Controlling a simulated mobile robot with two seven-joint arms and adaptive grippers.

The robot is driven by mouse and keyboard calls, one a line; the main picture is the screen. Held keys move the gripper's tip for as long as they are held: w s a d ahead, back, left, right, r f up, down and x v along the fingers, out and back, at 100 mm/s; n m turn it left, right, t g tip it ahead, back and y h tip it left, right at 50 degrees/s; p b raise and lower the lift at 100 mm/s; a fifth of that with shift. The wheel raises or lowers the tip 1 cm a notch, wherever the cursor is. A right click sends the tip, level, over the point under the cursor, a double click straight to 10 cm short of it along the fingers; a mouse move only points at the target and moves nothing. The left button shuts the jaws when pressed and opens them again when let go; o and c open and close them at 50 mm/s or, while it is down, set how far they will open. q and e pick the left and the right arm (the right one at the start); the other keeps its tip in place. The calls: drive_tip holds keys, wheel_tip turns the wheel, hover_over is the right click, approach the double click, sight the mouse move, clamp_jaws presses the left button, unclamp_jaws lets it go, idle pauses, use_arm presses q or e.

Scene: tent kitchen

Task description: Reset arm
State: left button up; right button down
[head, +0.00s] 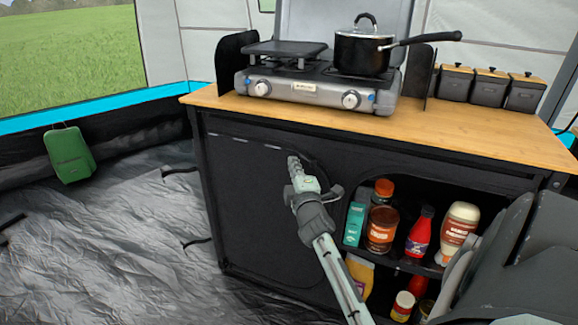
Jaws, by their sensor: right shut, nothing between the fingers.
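My right gripper (295,162) is in front of the black fabric side of the kitchen cabinet (240,195), left of its open shelf compartment. Its slim fingers are shut, empty and point up toward the worktop. The forearm rises from the bottom of the view, right of centre. I cannot tell how much space lies between the fingers and the fabric. My left gripper is not in view.
The shelf holds several bottles and jars, including a brown jar (382,230) and a red bottle (419,234). A camping stove (325,92) with a black saucepan (360,55) and several dark canisters (490,87) stand on the wooden worktop (225,100). Open floor (120,240) lies left.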

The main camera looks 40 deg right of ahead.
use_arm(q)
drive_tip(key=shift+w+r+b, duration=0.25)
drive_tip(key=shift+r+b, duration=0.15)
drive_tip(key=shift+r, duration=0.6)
use_arm(e)
drive_tip(key=v, duration=1)
drive_tip(key=s+a+f+m+g+y, duration=0.25)
drive_tip(key=a+f, duration=0.25)
drive_tip(key=f, duration=0.5)
drive_tip(key=s+a+f+m+g+y, duration=0.2)
drive_tip(key=a+f+m+g+y, duration=0.15)
drive_tip(key=f, duration=0.65)
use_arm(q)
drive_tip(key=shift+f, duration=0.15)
use_arm(e)
drive_tip(key=s+a+f+m+g+y, duration=0.2)
drive_tip(key=s+a+f+g, duration=0.4)
drive_tip(key=s+a+f, duration=0.5)
drive_tip(key=s+f+y, duration=0.1)
drive_tip(key=s, duration=0.1)
drive_tip(key=shift+s+a+g, duration=0.3)
drive_tip(key=shift+s+a, duration=0.05)
